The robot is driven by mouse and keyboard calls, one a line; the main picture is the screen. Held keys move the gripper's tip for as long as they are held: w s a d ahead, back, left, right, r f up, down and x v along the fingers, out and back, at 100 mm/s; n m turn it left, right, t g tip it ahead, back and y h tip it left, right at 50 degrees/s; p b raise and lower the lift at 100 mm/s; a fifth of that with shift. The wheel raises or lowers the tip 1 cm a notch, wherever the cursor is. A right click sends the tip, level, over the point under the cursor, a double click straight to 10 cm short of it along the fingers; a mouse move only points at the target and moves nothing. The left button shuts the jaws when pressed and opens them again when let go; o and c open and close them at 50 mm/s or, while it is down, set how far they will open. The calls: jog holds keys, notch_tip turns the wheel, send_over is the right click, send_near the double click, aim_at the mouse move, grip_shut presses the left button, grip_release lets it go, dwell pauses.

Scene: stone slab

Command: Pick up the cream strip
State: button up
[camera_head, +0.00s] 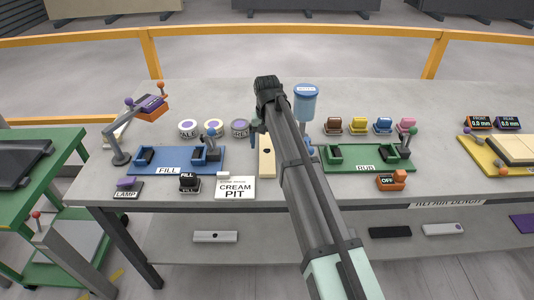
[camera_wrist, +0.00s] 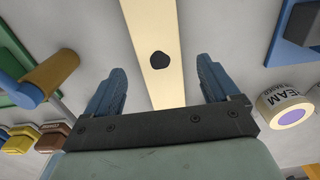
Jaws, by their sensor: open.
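The cream strip (camera_head: 267,165) lies flat on the grey bench top between the blue FILL fixture and the green RUB fixture. It is long and narrow with a dark pit, and my arm hides part of it in the head view. In the wrist view the cream strip (camera_wrist: 155,28) runs up the middle, with its dark pit ahead of my gripper (camera_wrist: 162,80). My gripper is open and empty, its blue fingers on either side of the strip's line. I cannot tell their height above the bench. In the head view my gripper (camera_head: 258,137) is over the strip.
The blue FILL fixture (camera_head: 180,160) is left, the green RUB fixture (camera_head: 370,158) right. A CREAM PIT card (camera_head: 235,188) stands at the front. Several jars (camera_head: 188,128) and a blue bottle (camera_head: 306,102) are near the arm. A CREAM jar (camera_wrist: 288,107) shows close right.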

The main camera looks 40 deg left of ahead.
aim_at(267, 151)
jog(key=shift+f, duration=1.6)
jog(key=shift+c, duration=0.2)
jog(key=c, duration=1.4)
jog(key=shift+r, duration=0.15)
jog(key=shift+c, duration=0.2)
